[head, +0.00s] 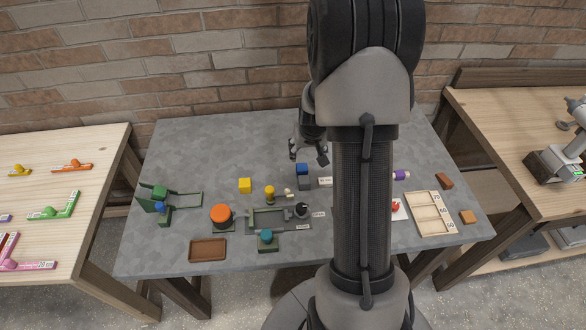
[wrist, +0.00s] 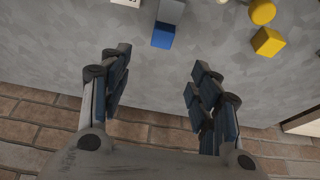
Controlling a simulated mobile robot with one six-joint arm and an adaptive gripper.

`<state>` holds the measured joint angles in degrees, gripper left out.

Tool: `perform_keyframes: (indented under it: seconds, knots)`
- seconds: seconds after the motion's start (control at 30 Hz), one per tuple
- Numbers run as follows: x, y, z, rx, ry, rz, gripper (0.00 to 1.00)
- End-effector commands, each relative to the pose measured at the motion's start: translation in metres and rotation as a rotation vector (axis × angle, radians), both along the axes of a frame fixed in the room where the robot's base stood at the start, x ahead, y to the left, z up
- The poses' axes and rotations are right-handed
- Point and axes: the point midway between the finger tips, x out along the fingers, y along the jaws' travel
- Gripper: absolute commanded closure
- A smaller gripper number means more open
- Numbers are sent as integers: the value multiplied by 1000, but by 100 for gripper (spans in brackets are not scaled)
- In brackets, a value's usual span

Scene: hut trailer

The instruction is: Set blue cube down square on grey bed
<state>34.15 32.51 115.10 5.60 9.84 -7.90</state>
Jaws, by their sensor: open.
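The blue cube (head: 302,169) shows at the upper end of a small grey block (head: 304,183) in the middle of the table. In the wrist view the blue cube (wrist: 163,36) touches the grey block (wrist: 171,12) on its wall side; I cannot tell whether it rests on it or against it. My gripper (head: 309,155) is open and empty on the wall side of the cube. In the wrist view the cube lies beyond the gap between the fingertips (wrist: 160,65). A grey frame-like fixture (head: 283,226) stands nearer the front; I cannot tell which is the bed.
A yellow cube (head: 245,185) and a yellow round-topped piece (head: 269,192) stand left of the block. A white label (head: 325,182) lies close on its right. An orange-topped round piece (head: 221,214) and brown tray (head: 208,250) are front left. The back left table is clear.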

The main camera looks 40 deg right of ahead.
Motion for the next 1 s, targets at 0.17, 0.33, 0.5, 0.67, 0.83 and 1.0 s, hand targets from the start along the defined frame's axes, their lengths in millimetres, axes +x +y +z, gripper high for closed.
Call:
perform_keyframes:
  seconds: [0.17,0.33,0.5,0.67,0.83,1.0]
  knots:
    - [13,-7,-43,3,3,0,43]
    - [24,-13,-75,2,3,2,43]
    - [32,-18,-92,1,2,2,43]
    - [34,-19,-98,1,2,2,43]
    - [40,-20,-116,2,2,2,43]
    - [48,-24,-140,3,3,1,43]
